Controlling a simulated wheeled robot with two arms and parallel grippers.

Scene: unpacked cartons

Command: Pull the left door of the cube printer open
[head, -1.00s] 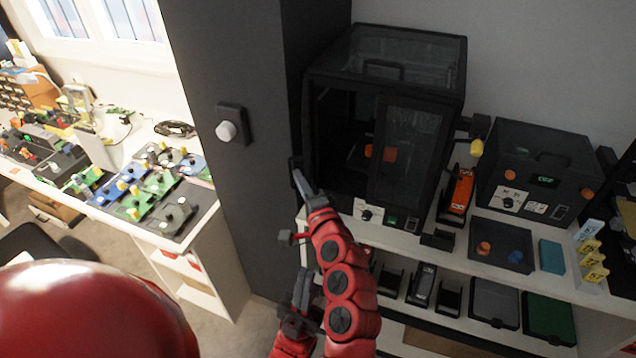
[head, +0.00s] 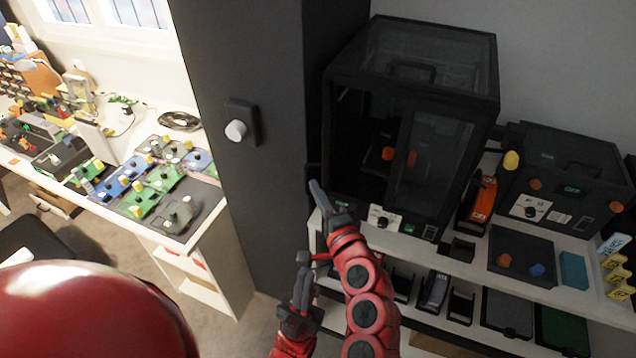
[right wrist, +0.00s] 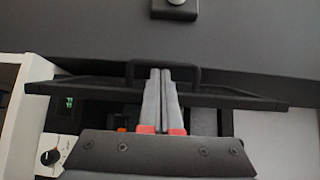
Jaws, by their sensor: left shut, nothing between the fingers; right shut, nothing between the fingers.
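The cube printer (head: 480,120) is a black box with clear panels, on the white shelf right of the dark column. Its left half shows an open front with an orange part inside. The left door stands swung out towards the column; the right wrist view shows the door (right wrist: 235,98) nearly edge-on, with its loop handle (right wrist: 190,70) on the far side. My right gripper (head: 315,184) is shut and empty at this door; its fingertips (right wrist: 160,72) overlap the handle, and contact is unclear. My left gripper (head: 303,275) is shut and empty, lower, in front of the shelf.
The dark column (head: 250,80) with a white knob (head: 236,130) stands close left of the door. A smaller black machine (head: 565,180) and a tray (head: 520,255) are on the right. A white bench (head: 215,240) with circuit boards is on the left.

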